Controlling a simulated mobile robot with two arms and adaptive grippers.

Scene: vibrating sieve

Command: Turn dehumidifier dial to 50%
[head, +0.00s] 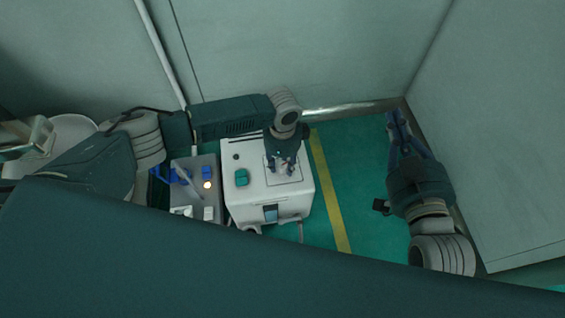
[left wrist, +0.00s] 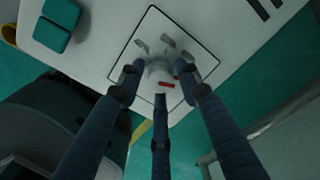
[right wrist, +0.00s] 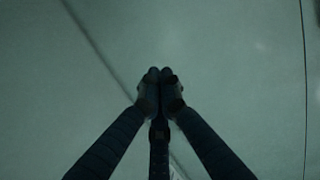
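The dehumidifier (head: 250,203) is a white box standing on the green floor, with a teal button pair (head: 241,177) on its top. In the left wrist view its dial (left wrist: 161,72) is a small pale knob with a red mark, inside a dark-outlined square panel. Grey marks lie beside the dial. My left gripper (head: 281,170) is over the panel. In the left wrist view its fingers (left wrist: 163,82) are spread around the dial, with gaps visible; contact cannot be told. My right gripper (head: 393,116) is at the right, away from the dehumidifier; its fingertips (right wrist: 158,76) are together with nothing between them.
A grey control box (head: 181,198) with blue parts and a lit yellow lamp stands left of the dehumidifier. A yellow floor stripe (head: 330,190) runs along its right side. Walls close off the back and right. Green floor (head: 355,165) is free between stripe and right arm.

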